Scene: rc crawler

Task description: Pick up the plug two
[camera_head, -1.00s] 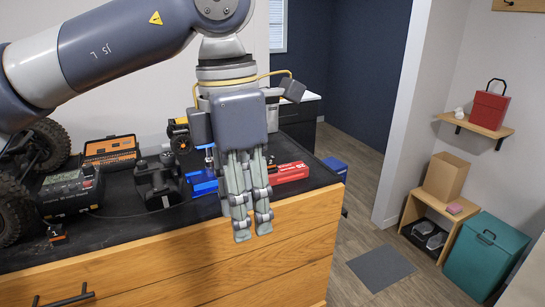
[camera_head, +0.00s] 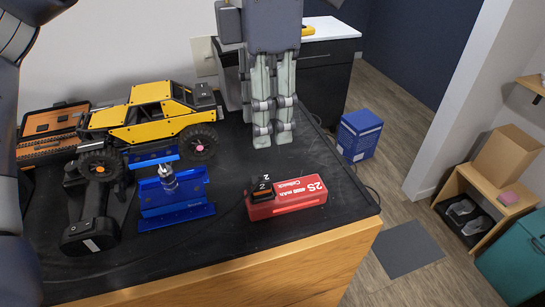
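The red battery pack (camera_head: 294,201), marked 2S, lies near the front right corner of the black worktop. A small black plug (camera_head: 262,191) labelled 2 sits at its left end; I take this as plug two. My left gripper (camera_head: 273,137) points down above the worktop, behind and apart from the plug and battery. Its pale fingers look close together with nothing visible between them, but this angle does not show whether they are open or shut. My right gripper is not in view.
A blue stand (camera_head: 175,206) with a metal part is left of the battery. A yellow crawler (camera_head: 150,125), a black device (camera_head: 92,232) and an orange tool case (camera_head: 50,138) are farther left. A blue box (camera_head: 359,135) is beyond the worktop's right edge.

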